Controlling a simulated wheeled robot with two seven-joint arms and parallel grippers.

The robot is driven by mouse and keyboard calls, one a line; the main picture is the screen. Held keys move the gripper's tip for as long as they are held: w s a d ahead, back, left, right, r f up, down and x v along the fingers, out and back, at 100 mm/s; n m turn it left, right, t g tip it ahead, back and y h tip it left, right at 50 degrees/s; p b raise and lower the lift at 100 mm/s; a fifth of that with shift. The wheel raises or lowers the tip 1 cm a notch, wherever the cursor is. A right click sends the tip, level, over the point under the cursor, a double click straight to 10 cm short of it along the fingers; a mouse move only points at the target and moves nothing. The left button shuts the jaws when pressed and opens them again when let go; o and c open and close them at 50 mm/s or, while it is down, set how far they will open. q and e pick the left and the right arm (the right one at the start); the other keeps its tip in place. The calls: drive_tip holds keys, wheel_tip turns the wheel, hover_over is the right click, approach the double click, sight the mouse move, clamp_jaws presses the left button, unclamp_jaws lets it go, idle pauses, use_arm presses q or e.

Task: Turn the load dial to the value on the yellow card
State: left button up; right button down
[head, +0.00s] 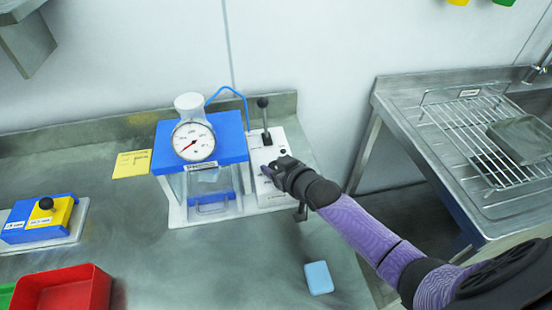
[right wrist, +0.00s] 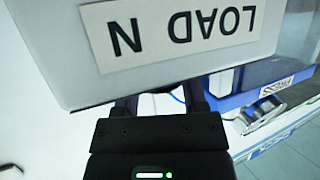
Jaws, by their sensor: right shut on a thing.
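The yellow card (head: 130,168) lies on the bench left of the blue-topped machine (head: 222,150); its writing is too small to read. A round white gauge (head: 193,141) with a red pointer toward the lower left stands on the machine. My right gripper (head: 268,171) is shut at the white control panel (head: 258,150), right of the machine. In the right wrist view a white face with a "LOAD N" label (right wrist: 180,28) appears upside down, hiding the fingertips of my right gripper (right wrist: 160,103). The load dial itself is hidden at the grip. My left gripper is out of view.
A black-knobbed lever (head: 264,118) stands on the panel behind my gripper. A red bin (head: 62,290) and a blue-yellow box (head: 40,218) are at the left. A light blue block (head: 319,278) lies in front. A sink with a rack (head: 480,135) is at the right.

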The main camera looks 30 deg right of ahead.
drive_tip(key=shift+c, duration=0.7)
unclamp_jaws()
drive_tip(key=p+v, duration=0.3)
drive_tip(key=v, duration=0.7)
drive_tip(key=shift+p, duration=0.3)
drive_tip(key=shift+f, duration=0.1)
